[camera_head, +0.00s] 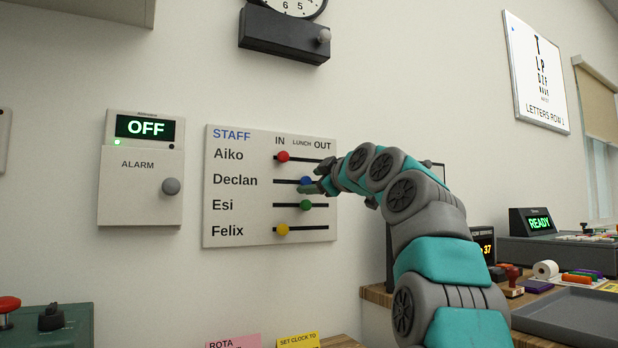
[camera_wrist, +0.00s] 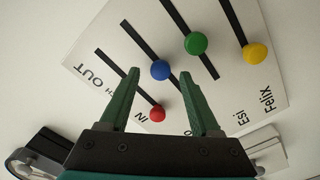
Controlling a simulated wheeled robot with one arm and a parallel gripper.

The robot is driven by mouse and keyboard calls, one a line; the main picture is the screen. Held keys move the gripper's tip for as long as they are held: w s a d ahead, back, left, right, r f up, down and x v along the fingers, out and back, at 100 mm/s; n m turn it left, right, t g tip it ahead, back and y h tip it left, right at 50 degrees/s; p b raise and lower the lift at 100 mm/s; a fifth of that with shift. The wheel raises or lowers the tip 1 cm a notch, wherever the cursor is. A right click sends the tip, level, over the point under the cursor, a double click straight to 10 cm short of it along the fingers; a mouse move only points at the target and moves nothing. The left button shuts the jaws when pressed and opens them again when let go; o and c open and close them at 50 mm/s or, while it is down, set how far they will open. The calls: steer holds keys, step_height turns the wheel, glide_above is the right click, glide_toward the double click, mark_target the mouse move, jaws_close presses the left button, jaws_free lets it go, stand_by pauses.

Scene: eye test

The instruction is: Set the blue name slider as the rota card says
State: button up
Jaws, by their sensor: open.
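The white STAFF board (camera_head: 222,222) hangs on the wall with name rows and IN, LUNCH and OUT columns. The blue knob (camera_head: 306,181) is in the Declan row, about mid-track under LUNCH. In the wrist view the blue knob (camera_wrist: 160,69) appears between my open fingertips. My gripper (camera_head: 313,177) is at the board, fingers either side of the blue knob in the picture; I cannot tell whether they touch it or how deep they reach. The gripper also shows in the wrist view (camera_wrist: 160,74). The pink rota card (camera_head: 232,342) is cut off at the bottom; only "ROTA" reads.
The red knob (camera_head: 283,156) and yellow knob (camera_head: 282,230) are at IN; the green knob (camera_head: 306,205) is mid-track. They are close neighbours. An alarm box (camera_head: 140,205) reading OFF is left of the board. A grey tray (camera_head: 575,316) is at right.

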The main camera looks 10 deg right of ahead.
mark_target(305, 182)
steer(key=shift+x, duration=1.1)
jaws_close()
stand_by(0.7)
